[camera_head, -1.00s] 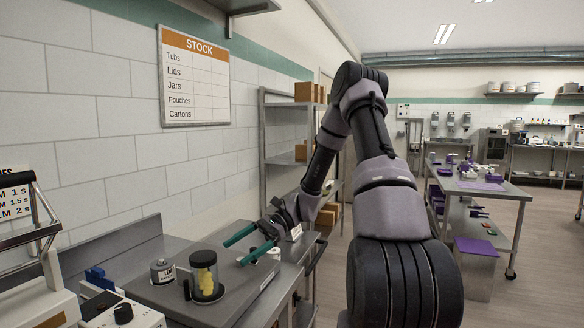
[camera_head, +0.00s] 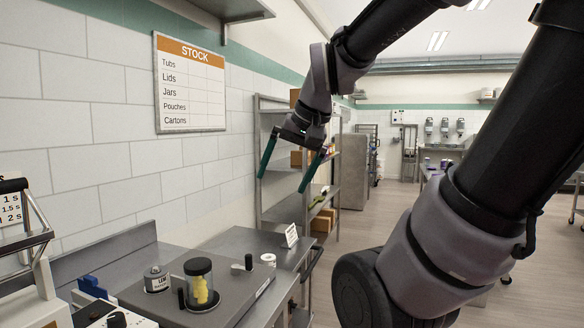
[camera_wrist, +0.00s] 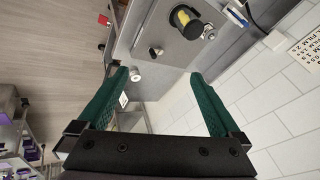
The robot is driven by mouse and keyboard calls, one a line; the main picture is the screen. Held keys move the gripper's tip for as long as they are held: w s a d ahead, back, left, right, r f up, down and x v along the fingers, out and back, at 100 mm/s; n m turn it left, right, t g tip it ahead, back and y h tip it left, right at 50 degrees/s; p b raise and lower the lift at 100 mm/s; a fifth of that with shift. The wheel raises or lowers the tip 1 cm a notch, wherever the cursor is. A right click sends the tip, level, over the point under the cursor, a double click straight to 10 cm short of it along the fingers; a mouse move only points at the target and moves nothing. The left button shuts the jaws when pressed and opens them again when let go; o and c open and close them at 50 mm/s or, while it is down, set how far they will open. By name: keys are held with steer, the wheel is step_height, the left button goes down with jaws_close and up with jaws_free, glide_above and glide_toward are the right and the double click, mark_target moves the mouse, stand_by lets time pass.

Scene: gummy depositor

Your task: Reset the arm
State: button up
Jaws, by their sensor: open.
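My gripper (camera_head: 289,168) is open and empty, raised in the air above the far end of the steel counter, with its green fingers pointing down. In the wrist view my gripper (camera_wrist: 160,82) has its two green fingers spread wide with nothing between them. My arm is lifted and bent across the right side of the head view. A clear jar with a dark lid and yellow contents (camera_head: 200,285) stands on the grey depositor plate (camera_head: 232,306), well below and left of my gripper. The jar also shows from above in the wrist view (camera_wrist: 185,20).
A small labelled tin (camera_head: 157,279) and a white roll (camera_head: 268,260) stand near the jar. A small white sign (camera_head: 291,235) stands on the counter (camera_head: 240,240). A shelf rack with cartons (camera_head: 285,205) stands behind my gripper. Open floor (camera_head: 375,212) lies to the right.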

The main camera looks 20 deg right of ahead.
steer(key=shift+s+d+r+t, duration=0.25)
steer(key=shift+s+r+t, duration=0.1)
steer(key=shift+s+r, duration=0.1)
steer(key=shift+s+d+r+t, duration=0.2)
steer(key=shift+s+r+t, duration=0.15)
steer(key=shift+s+r, duration=0.1)
